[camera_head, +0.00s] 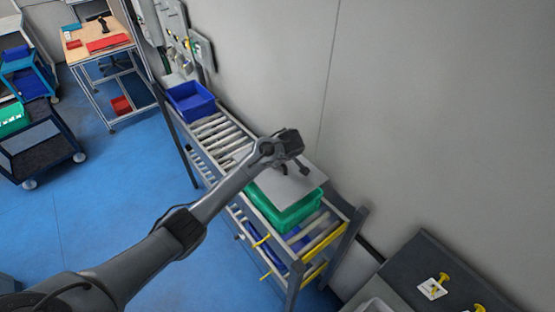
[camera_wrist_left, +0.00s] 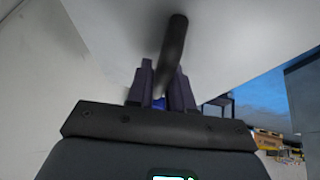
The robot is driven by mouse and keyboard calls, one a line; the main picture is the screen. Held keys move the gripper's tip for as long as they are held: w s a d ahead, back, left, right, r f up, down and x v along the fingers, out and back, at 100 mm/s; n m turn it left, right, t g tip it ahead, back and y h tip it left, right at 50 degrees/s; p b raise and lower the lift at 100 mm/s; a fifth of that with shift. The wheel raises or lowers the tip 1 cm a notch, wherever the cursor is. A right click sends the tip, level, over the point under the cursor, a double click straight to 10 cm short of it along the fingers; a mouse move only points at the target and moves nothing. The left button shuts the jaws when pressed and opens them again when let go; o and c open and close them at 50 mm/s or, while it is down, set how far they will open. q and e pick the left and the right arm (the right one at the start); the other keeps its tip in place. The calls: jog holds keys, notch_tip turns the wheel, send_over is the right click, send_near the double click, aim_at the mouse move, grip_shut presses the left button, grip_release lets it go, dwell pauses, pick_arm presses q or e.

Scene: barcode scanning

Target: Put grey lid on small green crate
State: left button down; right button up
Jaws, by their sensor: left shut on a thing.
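The grey lid (camera_head: 309,181) is a flat plate over the small green crate (camera_head: 285,216), which stands on the near end of the roller rack. The lid covers most of the crate's top; I cannot tell whether it touches the rim. My left gripper (camera_head: 296,168) is above the lid, shut on its dark handle. In the left wrist view, the gripper fingers (camera_wrist_left: 161,88) close around the handle (camera_wrist_left: 174,42), with the lid's pale surface (camera_wrist_left: 235,35) behind it. My right gripper is not in view.
A blue crate (camera_head: 191,101) sits at the rack's far end, with bare rollers (camera_head: 222,137) between. Yellow rails (camera_head: 322,243) edge the rack's near end. A wall (camera_head: 430,110) stands close behind. Another green crate (camera_head: 12,119) is on a cart at the left.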

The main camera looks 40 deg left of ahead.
pick_arm(q)
jog(key=shift+w+a+f, duration=0.15)
jog(key=shift+a, duration=0.05)
jog(key=shift+f+b, duration=0.5)
jog(key=shift+b, duration=0.05)
notch_tip(320, 180, down, 7)
jog(key=b, duration=0.6)
jog(key=shift+r+b, duration=0.15)
jog(key=shift+b, duration=0.2)
jog(key=shift+f, duration=0.35)
jog(key=c, duration=0.9)
grip_release()
